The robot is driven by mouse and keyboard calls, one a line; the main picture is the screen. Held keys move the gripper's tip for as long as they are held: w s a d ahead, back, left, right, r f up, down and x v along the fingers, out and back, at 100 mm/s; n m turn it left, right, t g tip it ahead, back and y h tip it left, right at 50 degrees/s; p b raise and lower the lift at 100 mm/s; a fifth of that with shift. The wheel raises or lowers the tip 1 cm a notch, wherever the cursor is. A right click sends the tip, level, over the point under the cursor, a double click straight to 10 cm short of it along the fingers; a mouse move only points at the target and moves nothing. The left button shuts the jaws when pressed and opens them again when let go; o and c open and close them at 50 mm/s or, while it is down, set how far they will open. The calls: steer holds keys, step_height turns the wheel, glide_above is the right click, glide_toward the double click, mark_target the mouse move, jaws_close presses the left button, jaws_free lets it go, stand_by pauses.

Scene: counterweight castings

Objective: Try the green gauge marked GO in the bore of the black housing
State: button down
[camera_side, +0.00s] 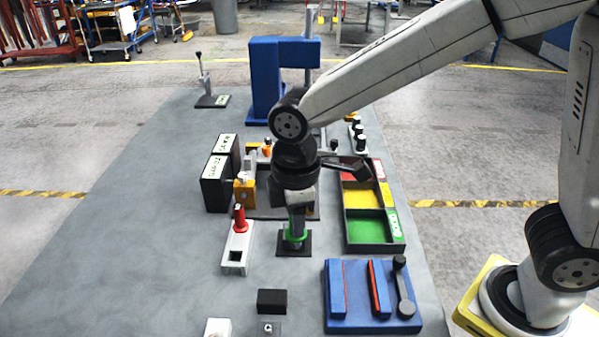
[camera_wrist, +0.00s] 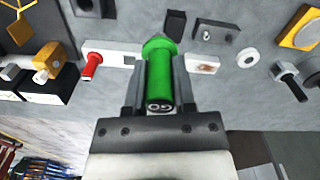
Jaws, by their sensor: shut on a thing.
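My gripper (camera_side: 295,232) is shut on the green gauge (camera_wrist: 160,78). The gauge lies lengthwise between the two fingers in the wrist view, its tapered end beyond the fingertips. Its green body (camera_side: 303,236) shows at the fingers in the side view; the GO mark is not readable. A black square piece (camera_side: 304,251) appears directly below and behind the gauge there.
A white stand (camera_side: 237,240) holds a red gauge (camera_side: 239,218) beside an empty square hole. Black boxes (camera_side: 216,187) stand at left. Coloured trays (camera_side: 363,212) and a blue rack (camera_side: 345,322) lie at right. The left of the table is clear.

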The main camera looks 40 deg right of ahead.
steer(key=shift+w, duration=0.1)
steer(key=w+d+f, duration=0.3)
steer(key=w+d, duration=0.5)
steer(key=w, duration=0.1)
steer(key=shift+w+f, duration=0.15)
steer(key=shift+f, duration=0.25)
steer(key=shift+d+f, duration=0.1)
steer(key=shift+f, duration=2.3)
steer(key=shift+f, duration=1.5)
stand_by(2.7)
